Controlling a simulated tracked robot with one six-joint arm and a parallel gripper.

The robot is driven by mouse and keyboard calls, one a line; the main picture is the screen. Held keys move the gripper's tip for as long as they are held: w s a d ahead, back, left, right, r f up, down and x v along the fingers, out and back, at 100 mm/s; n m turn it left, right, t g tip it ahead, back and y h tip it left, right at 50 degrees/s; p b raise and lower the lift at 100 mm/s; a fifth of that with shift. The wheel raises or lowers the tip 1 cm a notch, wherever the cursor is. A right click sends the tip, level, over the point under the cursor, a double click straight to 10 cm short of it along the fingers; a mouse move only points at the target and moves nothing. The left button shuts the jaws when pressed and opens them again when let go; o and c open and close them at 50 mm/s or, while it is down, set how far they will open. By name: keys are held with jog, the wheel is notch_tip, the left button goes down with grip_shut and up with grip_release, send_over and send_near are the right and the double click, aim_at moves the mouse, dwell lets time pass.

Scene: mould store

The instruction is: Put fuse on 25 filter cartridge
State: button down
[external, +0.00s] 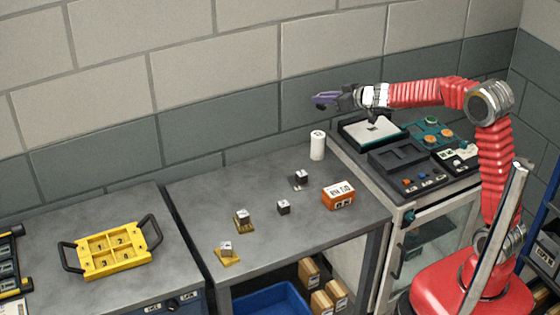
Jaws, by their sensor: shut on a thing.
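My gripper (338,100) is at the end of the red arm, raised near the back wall, above and behind the middle bench. It is shut on a small purple thing (323,99), apparently the fuse; its shape is partly hidden by the jaws. A white upright cylinder (317,146) stands at the back right of the bench, below the gripper and apart from it. It has a dark mark on top and looks like a filter cartridge, but I cannot read a 25 on it.
Small dark blocks with white tops (283,207) and an orange box (338,195) stand on the middle bench (260,180). A yellow tray (110,250) lies on the left bench. Panels and dark trays (397,158) cover the right unit. A blue bin (272,298) is below.

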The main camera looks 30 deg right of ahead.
jog(key=shift+w+a+n+y, duration=0.2)
jog(key=shift+a+n+y, duration=0.1)
jog(key=shift+a, duration=0.05)
jog(key=shift+d+f+m+h, duration=0.2)
jog(key=shift+f+m+h, duration=0.1)
jog(key=shift+m+h, duration=0.1)
dwell(0.3)
send_over(320, 135)
jog(key=shift+f, duration=3.1)
jog(key=shift+f, duration=1.85)
jog(key=shift+f, duration=0.1)
jog(key=c, duration=1.7)
grip_release()
